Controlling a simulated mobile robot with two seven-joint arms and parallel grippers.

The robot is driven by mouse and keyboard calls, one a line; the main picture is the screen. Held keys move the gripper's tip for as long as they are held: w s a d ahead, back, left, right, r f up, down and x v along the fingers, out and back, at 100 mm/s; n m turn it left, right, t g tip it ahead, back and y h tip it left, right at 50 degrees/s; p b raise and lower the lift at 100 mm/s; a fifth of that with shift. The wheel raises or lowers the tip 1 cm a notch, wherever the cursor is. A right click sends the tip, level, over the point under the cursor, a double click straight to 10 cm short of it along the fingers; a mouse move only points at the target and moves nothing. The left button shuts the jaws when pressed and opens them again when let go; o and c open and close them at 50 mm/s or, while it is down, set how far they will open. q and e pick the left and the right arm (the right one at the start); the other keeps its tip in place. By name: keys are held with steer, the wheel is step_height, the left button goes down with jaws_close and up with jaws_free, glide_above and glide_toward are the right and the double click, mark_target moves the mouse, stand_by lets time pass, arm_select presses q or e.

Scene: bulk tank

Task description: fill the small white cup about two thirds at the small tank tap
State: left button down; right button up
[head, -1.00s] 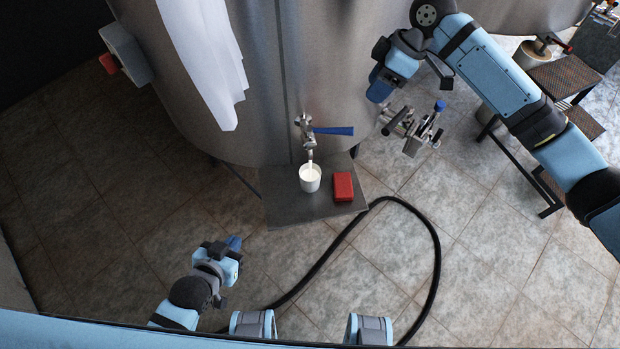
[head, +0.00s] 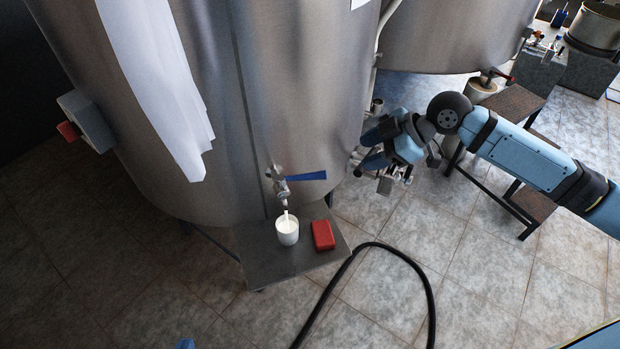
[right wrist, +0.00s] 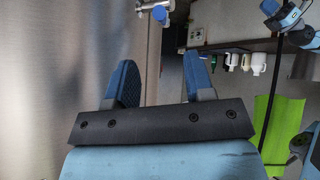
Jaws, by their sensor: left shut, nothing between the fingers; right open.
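The small white cup (head: 288,236) stands upright on the grey shelf (head: 268,262) under the small tank tap (head: 279,184). A white streak like milk joins the tap's spout and the cup. The level inside cannot be told. The tap's blue lever (head: 308,176) points right, roughly level. My right gripper (head: 364,150) is right of the lever by the tank wall, apart from it. In the right wrist view its fingers (right wrist: 163,85) are apart with nothing between. Only a blue tip of my left gripper (head: 185,344) shows at the bottom edge.
A red block (head: 323,235) lies on the shelf right of the cup. A black hose (head: 420,275) curves over the floor. A brown step stand (head: 512,105) is at the right. White sheet hangs on the tank.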

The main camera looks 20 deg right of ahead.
mark_target(329, 172)
steer(key=x, duration=1.3)
steer(key=shift+a+f+p, duration=0.1)
steer(key=shift+f+p, duration=0.1)
steer(key=shift+p, duration=0.1)
jaws_close()
